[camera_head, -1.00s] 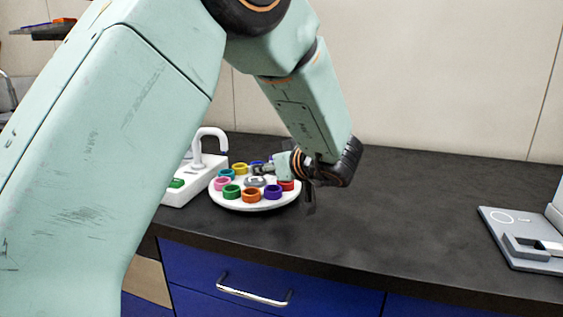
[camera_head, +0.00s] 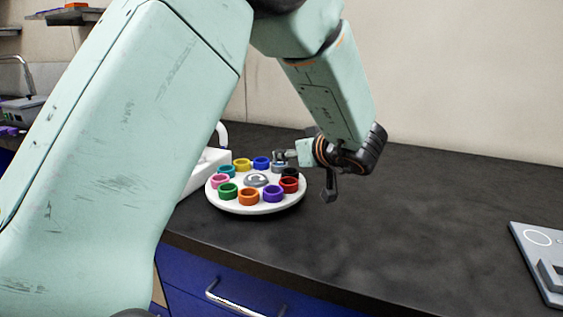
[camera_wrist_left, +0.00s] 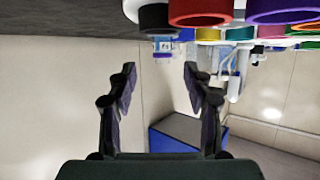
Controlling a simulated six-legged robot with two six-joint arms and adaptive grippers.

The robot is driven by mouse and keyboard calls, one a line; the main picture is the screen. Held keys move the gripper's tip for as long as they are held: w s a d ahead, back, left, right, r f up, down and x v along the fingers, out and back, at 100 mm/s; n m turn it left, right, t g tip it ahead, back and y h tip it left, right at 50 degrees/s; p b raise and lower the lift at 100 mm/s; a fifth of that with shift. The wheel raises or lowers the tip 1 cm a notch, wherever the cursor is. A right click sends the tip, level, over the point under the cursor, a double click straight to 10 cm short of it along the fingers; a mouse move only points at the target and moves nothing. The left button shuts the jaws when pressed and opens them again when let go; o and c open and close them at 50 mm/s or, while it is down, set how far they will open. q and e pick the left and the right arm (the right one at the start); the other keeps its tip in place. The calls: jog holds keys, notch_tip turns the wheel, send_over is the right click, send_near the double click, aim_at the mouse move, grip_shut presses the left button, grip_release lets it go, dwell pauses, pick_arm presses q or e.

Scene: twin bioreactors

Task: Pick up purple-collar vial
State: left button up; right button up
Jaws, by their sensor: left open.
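The purple-collar vial (camera_head: 273,194) stands at the front right of a round white carousel (camera_head: 256,209), between the orange and red collars. In the left wrist view, which looks upside down, its purple collar (camera_wrist_left: 285,10) is cut off at the top edge. My left gripper (camera_head: 306,172) hangs at the carousel's right side, near the black and red collars. The left wrist view shows its two dark fingers (camera_wrist_left: 160,92) spread wide with nothing between them. The gripper is apart from the purple-collar vial. My right gripper is out of view.
Other collars crowd the carousel, including red (camera_head: 289,185), orange (camera_head: 248,197) and green (camera_head: 228,191). A white device (camera_head: 203,169) stands left of it, partly behind my left arm. A grey device (camera_head: 545,255) sits at the far right. The dark counter (camera_head: 430,210) between is clear.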

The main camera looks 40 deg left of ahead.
aim_at(279, 149)
pick_arm(q)
jog(key=b+x, duration=0.1)
jog(key=x, duration=0.1)
jog(key=b+x, duration=0.1)
jog(key=x, duration=0.1)
jog(key=b+x, duration=0.1)
jog(key=x, duration=0.1)
jog(key=shift+s+a+r, duration=0.2)
jog(key=shift+s+r, duration=0.05)
jog(key=shift+w+a, duration=0.2)
jog(key=shift+a, duration=0.05)
jog(key=shift+d, duration=0.1)
jog(key=shift+r, duration=0.1)
jog(key=c, duration=1.1)
